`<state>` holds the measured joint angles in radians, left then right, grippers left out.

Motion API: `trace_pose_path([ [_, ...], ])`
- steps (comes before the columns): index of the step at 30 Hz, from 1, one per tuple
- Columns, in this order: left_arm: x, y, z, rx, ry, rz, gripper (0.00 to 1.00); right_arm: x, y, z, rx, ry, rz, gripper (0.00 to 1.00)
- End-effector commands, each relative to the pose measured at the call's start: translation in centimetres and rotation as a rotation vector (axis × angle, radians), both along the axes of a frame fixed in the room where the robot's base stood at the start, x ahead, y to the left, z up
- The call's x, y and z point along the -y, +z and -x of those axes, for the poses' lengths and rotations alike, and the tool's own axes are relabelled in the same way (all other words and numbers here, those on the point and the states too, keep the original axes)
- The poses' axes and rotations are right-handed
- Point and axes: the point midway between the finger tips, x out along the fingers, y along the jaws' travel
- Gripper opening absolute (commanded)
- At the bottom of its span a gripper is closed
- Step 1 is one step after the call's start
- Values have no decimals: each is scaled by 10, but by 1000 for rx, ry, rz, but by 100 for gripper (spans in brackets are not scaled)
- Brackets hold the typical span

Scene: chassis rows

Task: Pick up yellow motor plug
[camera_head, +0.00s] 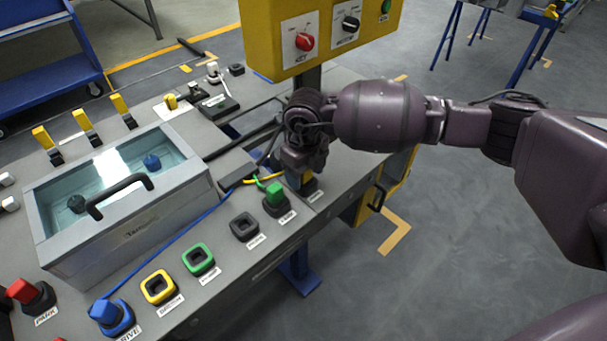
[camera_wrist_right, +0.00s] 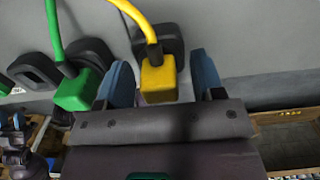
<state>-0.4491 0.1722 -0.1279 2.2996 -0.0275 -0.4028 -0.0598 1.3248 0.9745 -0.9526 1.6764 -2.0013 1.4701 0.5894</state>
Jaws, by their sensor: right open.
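The yellow motor plug (camera_wrist_right: 158,78), a block on a yellow cable, sits at a dark socket at the front right of the bench. It lies between the two blue fingers of my right gripper (camera_wrist_right: 164,72), with a visible gap on the right side; on the left the finger is close, and I cannot tell if it touches. In the head view my right gripper (camera_head: 301,180) points down over that socket and hides most of the plug. The right gripper is open. My left gripper is not in view.
A green plug (camera_head: 275,195) stands close left of the right gripper; it also shows in the wrist view (camera_wrist_right: 77,92). A clear-lidded box (camera_head: 125,205) with a black handle is further left. A yellow control panel (camera_head: 325,35) hangs above. Empty sockets line the front edge.

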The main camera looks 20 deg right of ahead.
Motion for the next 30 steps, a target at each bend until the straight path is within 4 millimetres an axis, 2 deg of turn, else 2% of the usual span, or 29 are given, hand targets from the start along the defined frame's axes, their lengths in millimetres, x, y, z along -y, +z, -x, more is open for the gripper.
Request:
trace_pose_path([
  [2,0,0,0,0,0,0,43,0,2,-1,3,0,0,62],
  [12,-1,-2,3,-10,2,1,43,0,2,0,1,0,0,10],
  [13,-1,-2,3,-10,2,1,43,0,2,0,2,0,-1,8],
  [23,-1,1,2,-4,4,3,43,0,9,-1,4,0,0,8],
  [30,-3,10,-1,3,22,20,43,0,47,-2,13,-1,0,8],
])
